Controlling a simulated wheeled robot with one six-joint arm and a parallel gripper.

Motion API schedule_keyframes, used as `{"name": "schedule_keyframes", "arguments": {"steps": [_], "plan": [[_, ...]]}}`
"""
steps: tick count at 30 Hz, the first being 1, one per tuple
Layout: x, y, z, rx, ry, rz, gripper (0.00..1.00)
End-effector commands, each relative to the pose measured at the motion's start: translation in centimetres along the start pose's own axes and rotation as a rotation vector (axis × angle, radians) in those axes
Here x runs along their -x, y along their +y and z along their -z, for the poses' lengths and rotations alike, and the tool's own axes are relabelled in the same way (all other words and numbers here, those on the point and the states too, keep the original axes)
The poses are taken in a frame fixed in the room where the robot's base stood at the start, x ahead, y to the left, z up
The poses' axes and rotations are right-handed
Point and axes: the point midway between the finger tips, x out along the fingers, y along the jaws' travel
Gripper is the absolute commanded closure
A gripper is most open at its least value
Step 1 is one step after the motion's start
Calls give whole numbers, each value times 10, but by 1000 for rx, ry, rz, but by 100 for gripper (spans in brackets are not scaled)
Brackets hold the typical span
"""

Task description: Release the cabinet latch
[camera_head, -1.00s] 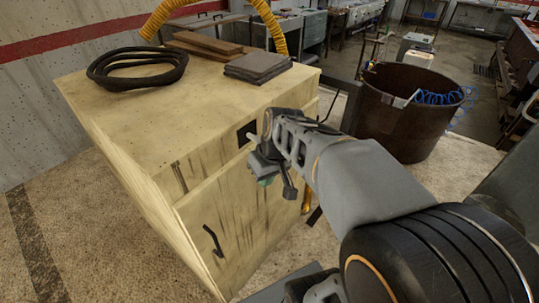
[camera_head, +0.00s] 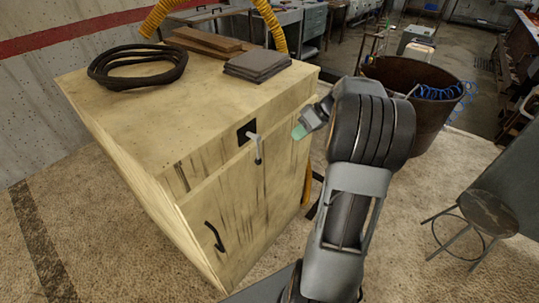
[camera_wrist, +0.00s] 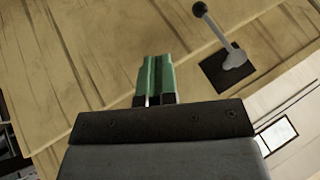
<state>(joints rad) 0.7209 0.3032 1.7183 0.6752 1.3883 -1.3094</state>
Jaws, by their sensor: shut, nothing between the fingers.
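The pale wooden cabinet (camera_head: 150,118) stands at the left of the head view. Its latch (camera_head: 254,140) is a grey lever on a black square plate near the top of the front. In the head view the lever hangs down from the plate. In the wrist view the latch (camera_wrist: 234,58) is at the upper right, its lever ending in a black knob. My gripper (camera_head: 299,131) is to the right of the latch, apart from it. In the wrist view the green fingers (camera_wrist: 158,78) are together and hold nothing, with the cabinet front behind them.
A black pull handle (camera_head: 213,236) is low on the cabinet front. A coiled black hose (camera_head: 137,68), brown boards (camera_head: 208,42) and dark slabs (camera_head: 257,66) lie on top. A brown drum (camera_head: 431,112) and a stool (camera_head: 487,213) stand to the right.

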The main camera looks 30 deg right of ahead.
Motion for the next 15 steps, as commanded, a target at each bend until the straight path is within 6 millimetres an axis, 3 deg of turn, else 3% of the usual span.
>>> {"name": "schedule_keyframes", "arguments": {"steps": [5, 15], "plan": [[-11, -1, 0, 0, -2, 3, 100], [-72, -2, 0, -1, -4, 4, 100]]}}
